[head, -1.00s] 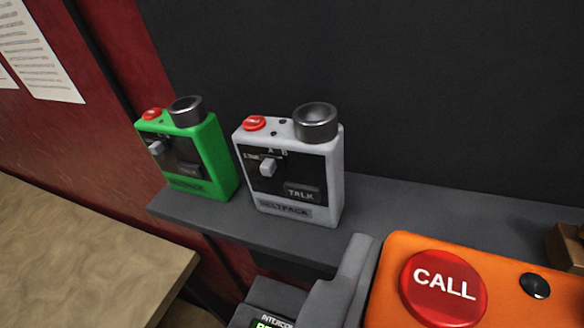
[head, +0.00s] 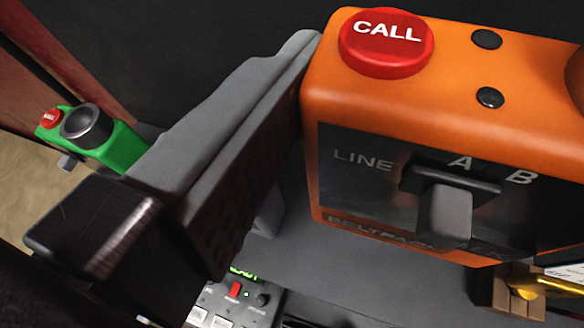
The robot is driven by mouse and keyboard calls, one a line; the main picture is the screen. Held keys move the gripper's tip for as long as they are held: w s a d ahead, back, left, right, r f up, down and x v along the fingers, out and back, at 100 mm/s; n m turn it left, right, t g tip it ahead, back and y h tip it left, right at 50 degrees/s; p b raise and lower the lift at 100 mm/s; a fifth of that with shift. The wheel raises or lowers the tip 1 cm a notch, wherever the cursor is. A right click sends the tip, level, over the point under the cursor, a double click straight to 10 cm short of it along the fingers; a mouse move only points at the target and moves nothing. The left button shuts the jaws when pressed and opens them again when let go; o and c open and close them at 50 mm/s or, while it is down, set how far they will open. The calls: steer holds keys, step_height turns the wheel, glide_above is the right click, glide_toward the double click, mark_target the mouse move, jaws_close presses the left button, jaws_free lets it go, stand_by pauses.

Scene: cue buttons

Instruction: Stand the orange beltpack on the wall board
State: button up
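The orange beltpack (head: 330,165) fills the right side of the head view, close to me, raised and roughly upright. Its red CALL button is on top and its LINE A/B switch is on the front; its right part is cut off. One finger of my gripper (head: 255,135) lies against its left side. The other finger is out of view. The pack moves with the gripper, so it looks held. Behind and below is a grey ledge (head: 370,285) in front of a dark board (head: 200,40). Any gap between pack and ledge is unclear.
A green beltpack (head: 120,150) stands at the left, partly behind my finger. The white beltpack is mostly hidden behind the finger. A control panel (head: 235,305) with a red switch is at the bottom. A wooden holder (head: 492,290) with a yellow item is at lower right.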

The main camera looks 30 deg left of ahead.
steer(key=shift+f, duration=5)
steer(key=o, duration=1.2)
steer(key=shift+f, duration=0.1)
steer(key=shift+o, duration=0.2)
steer(key=shift+s, duration=0.15)
steer(key=d+v, duration=0.1)
steer(key=v, duration=1.1)
steer(key=shift+a, duration=0.5)
steer(key=shift+d, duration=0.1)
